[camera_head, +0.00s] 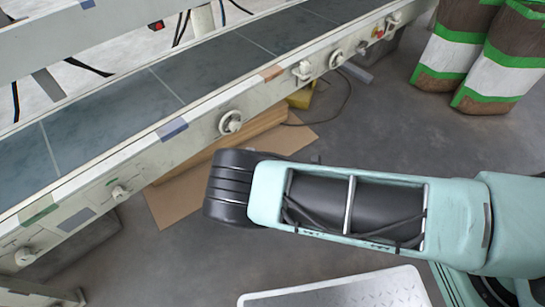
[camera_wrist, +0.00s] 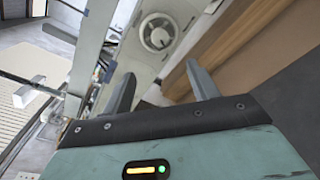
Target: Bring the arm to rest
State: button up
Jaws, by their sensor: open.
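My gripper (camera_wrist: 160,72) shows in the wrist view with its two grey fingers spread apart and nothing between them. Beyond the fingers is the pale side of the conveyor, with a round knob (camera_wrist: 158,33) on it. In the head view my pale green arm (camera_head: 458,220) reaches in from the right edge over the floor. Its dark rounded joint (camera_head: 230,188) lies just below the conveyor's side rail in the picture. My gripper does not show in the head view.
The conveyor (camera_head: 110,112) crosses the head view diagonally, with knobs along its rail. Flat cardboard (camera_head: 172,205) lies on the floor beneath it. Striped sacks (camera_head: 450,50) stand at the upper right. A pale metal plate (camera_head: 345,291) is at the bottom. Grey floor is clear toward the sacks.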

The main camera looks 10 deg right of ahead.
jog(key=shift+s+d, duration=0.3)
jog(key=shift+s, duration=0.1)
jog(key=s+a+r+m+g+h, duration=0.25)
jog(key=r+m+g, duration=0.25)
jog(key=r+m, duration=0.5)
jog(key=s+a+r+m+g+h, duration=0.2)
jog(key=s+r+m+g+h, duration=0.25)
jog(key=r+m, duration=0.5)
jog(key=s+d+r+m+g+h, duration=0.1)
jog(key=s+d+r+m+g, duration=0.2)
jog(key=s+d+r, duration=0.5)
jog(key=s+d+r+m+g+h, duration=0.1)
jog(key=s+d+r+m+g, duration=0.1)
jog(key=s+d+r+m, duration=0.5)
jog(key=s+a+r+n+p, duration=0.1)
jog(key=r+p, duration=1.3)
jog(key=p, duration=0.1)
jog(key=s+a+r+n+p, duration=0.1)
jog(key=a+r+n+p, duration=0.1)
jog(key=r+p, duration=1.3)
jog(key=shift+a+r+p, duration=0.25)
jog(key=shift+p, duration=0.05)
